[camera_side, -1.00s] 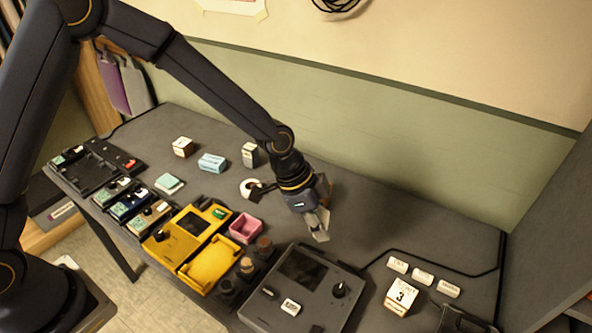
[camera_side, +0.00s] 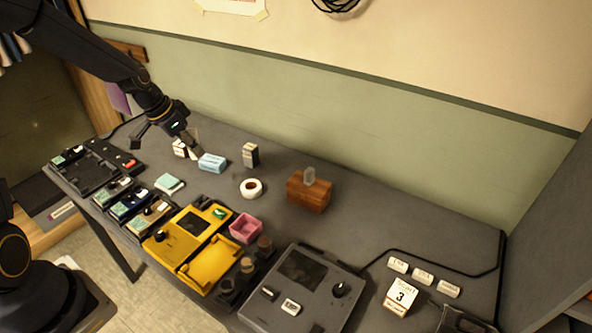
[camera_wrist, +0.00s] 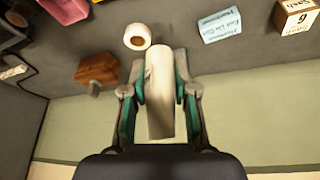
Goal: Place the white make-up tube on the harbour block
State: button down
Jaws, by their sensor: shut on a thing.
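My gripper (camera_side: 190,143) is shut on the white make-up tube (camera_wrist: 160,95), which lies lengthwise between the two fingers in the wrist view. The light blue block also shows in the wrist view (camera_wrist: 220,26), apart from the tube, at the upper right. Its print is too small to read surely, so I cannot tell whether it is the harbour block. The wooden block also shows there (camera_wrist: 296,17).
A pink tray (camera_side: 245,229), yellow device (camera_side: 208,262) and grey console (camera_side: 303,291) are nearer.

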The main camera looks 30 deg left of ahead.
jog(key=s+a+n, duration=0.1)
jog(key=a, duration=0.4)
send_near(215, 157)
jog(key=shift+w+d+f+y, duration=0.3)
jog(key=shift+w+d+f, duration=0.25)
jog(key=shift+d+f, duration=0.2)
jog(key=shift+w+a+f, duration=0.1)
jog(key=shift+w+f, duration=0.25)
jog(key=shift+f, duration=0.1)
jog(key=shift+w+f, duration=0.1)
jog(key=shift+f, duration=1.45)
jog(key=shift+f, duration=0.15)
jog(key=c, duration=0.9)
grip_release()
